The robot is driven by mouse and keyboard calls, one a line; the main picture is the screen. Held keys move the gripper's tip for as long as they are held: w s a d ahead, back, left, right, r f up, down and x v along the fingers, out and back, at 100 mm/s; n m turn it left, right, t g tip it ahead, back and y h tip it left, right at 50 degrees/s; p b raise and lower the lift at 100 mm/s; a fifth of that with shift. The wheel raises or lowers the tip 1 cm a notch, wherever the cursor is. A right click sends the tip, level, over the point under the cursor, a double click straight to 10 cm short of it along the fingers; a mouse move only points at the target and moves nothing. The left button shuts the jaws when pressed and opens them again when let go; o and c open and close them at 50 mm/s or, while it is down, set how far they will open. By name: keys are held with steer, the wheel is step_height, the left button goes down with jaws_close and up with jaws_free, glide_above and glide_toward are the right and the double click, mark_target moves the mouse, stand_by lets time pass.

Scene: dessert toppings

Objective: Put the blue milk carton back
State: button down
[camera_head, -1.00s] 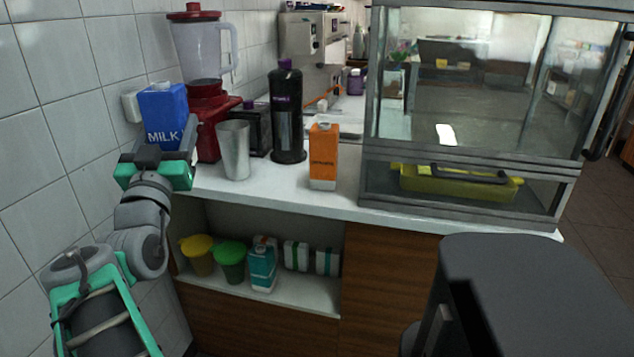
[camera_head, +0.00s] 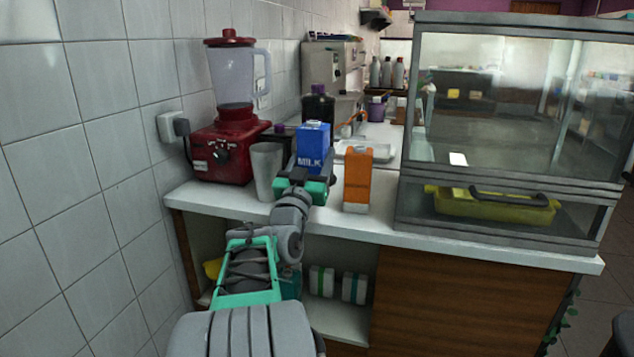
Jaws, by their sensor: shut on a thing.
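The blue milk carton (camera_head: 313,147), marked MILK, is upright in my gripper (camera_head: 308,177), in the middle of the head view. My gripper is shut on its lower part. The carton is over the white counter (camera_head: 370,223), between the metal cup and the orange carton. Whether its base touches the counter is hidden by my gripper. It covers part of the dark bottle behind it.
A metal cup (camera_head: 267,171) stands close on the left and an orange carton (camera_head: 357,180) close on the right. A red blender (camera_head: 226,150) is farther left. A glass display case (camera_head: 510,130) fills the right. The shelf below holds packages (camera_head: 322,281).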

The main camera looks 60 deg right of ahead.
mark_target(316, 163)
steer(key=shift+w+d+f, duration=0.2)
steer(key=shift+d+f, duration=0.75)
steer(key=shift+f, duration=0.3)
steer(key=shift+d+f+b, duration=0.1)
steer(key=shift+f+b, duration=0.95)
steer(key=shift+f, duration=0.7)
steer(key=shift+c, duration=2.2)
jaws_free()
steer(key=shift+r, duration=0.1)
steer(key=shift+r+p, duration=0.2)
steer(key=shift+p, duration=0.2)
steer(key=b+v, duration=0.2)
steer(key=v, duration=1)
